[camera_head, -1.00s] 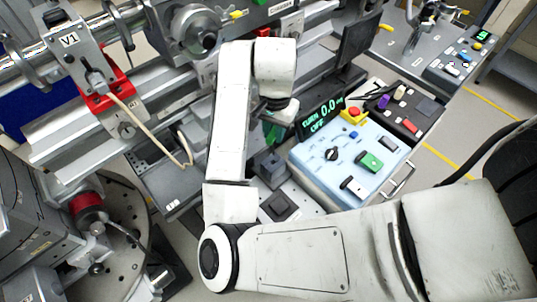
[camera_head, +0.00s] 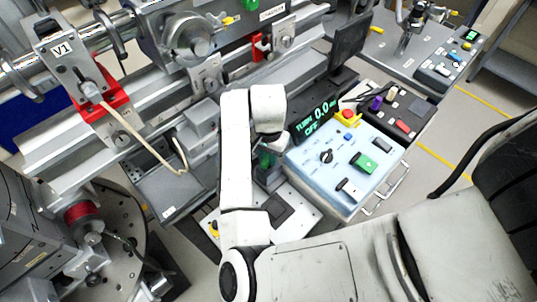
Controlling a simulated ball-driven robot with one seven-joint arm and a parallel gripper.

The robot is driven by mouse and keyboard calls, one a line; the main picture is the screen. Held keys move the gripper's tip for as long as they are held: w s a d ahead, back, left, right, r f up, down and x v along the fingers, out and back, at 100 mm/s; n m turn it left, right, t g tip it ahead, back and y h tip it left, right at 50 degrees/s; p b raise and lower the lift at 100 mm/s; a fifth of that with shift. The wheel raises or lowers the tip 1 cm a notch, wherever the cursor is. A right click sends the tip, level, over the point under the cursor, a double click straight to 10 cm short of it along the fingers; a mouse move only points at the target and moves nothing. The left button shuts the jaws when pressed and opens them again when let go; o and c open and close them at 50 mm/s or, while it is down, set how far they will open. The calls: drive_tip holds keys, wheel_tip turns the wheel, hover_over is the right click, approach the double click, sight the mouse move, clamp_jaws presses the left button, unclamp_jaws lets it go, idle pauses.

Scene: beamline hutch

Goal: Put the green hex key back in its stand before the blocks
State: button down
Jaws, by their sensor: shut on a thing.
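My gripper (camera_head: 267,147) points down just left of the light blue control box, mostly hidden behind its own wrist. It is shut on a slim green thing (camera_head: 264,159), which looks like the green hex key; its shape is largely hidden. A dark grey block (camera_head: 270,180), perhaps the stand, sits just below the green thing; I cannot tell whether they touch.
A display (camera_head: 315,118) reading "TURN 0.0 OFF" stands right of my gripper. A white plate with a dark square pad (camera_head: 279,210) lies in front. The metal rail machine (camera_head: 190,40) fills the back.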

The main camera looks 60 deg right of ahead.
drive_tip(key=shift+f, duration=0.25)
drive_tip(key=c, duration=1)
unclamp_jaws()
drive_tip(key=shift+r, duration=0.1)
wheel_tip(320, 180, up, 12)
drive_tip(key=s+d+r+n+t+h, duration=0.1)
drive_tip(key=d+r+n+h, duration=0.1)
drive_tip(key=d+n+h, duration=0.45)
drive_tip(key=s+a+f+n+y, duration=0.2)
drive_tip(key=s+a+f+n, duration=0.1)
drive_tip(key=s+a+f, duration=0.1)
drive_tip(key=s+a+f+n+y, duration=0.2)
drive_tip(key=s+a+f+n, duration=0.1)
drive_tip(key=a+f, duration=0.3)
drive_tip(key=s+a+f+n+y, duration=0.2)
drive_tip(key=s+a+f, duration=0.3)
drive_tip(key=a, duration=0.3)
drive_tip(key=shift+s+f+n+p, duration=0.15)
drive_tip(key=shift+s+n+p, duration=0.2)
drive_tip(key=shift+n, duration=0.5)
drive_tip(key=shift+d, duration=0.1)
